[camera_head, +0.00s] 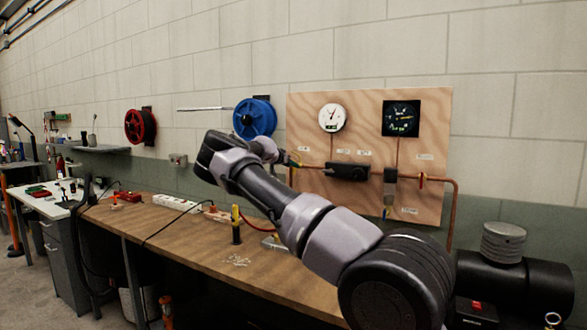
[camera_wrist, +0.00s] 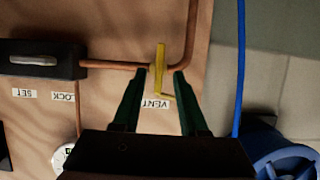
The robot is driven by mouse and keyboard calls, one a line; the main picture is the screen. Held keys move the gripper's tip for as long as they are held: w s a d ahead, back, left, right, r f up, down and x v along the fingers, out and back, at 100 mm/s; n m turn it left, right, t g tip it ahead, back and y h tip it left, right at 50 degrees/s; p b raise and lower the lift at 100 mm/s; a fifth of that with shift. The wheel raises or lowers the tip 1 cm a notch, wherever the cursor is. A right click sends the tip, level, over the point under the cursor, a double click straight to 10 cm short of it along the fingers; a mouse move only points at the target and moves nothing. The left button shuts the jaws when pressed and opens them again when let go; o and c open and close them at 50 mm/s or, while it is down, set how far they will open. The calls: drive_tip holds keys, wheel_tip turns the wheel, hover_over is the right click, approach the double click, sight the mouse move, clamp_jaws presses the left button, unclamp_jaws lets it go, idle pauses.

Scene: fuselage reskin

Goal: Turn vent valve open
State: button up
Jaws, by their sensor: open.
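The vent valve's yellow handle (camera_wrist: 159,70) sits on the copper pipe beside the "VENT" label (camera_wrist: 155,103), which is upside down in the wrist view. The handle crosses the pipe and its end is bent. My gripper (camera_wrist: 158,76) is open, with one dark green finger on each side of the handle. Gaps show between the fingers and the handle, and contact cannot be told. In the head view my gripper (camera_head: 290,160) is at the left edge of the wooden panel (camera_head: 365,207), and the arm partly hides the valve area.
A black block (camera_wrist: 38,60) sits on the pipe in the wrist view. The panel carries a white gauge (camera_head: 332,118) and a black gauge (camera_head: 402,118). A blue reel (camera_head: 256,117) hangs left of it. Below is a wooden bench (camera_head: 190,240) with power strips and small items.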

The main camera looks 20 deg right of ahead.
drive_tip(key=shift+x, duration=1.45)
drive_tip(key=shift+s, duration=0.1)
clamp_jaws()
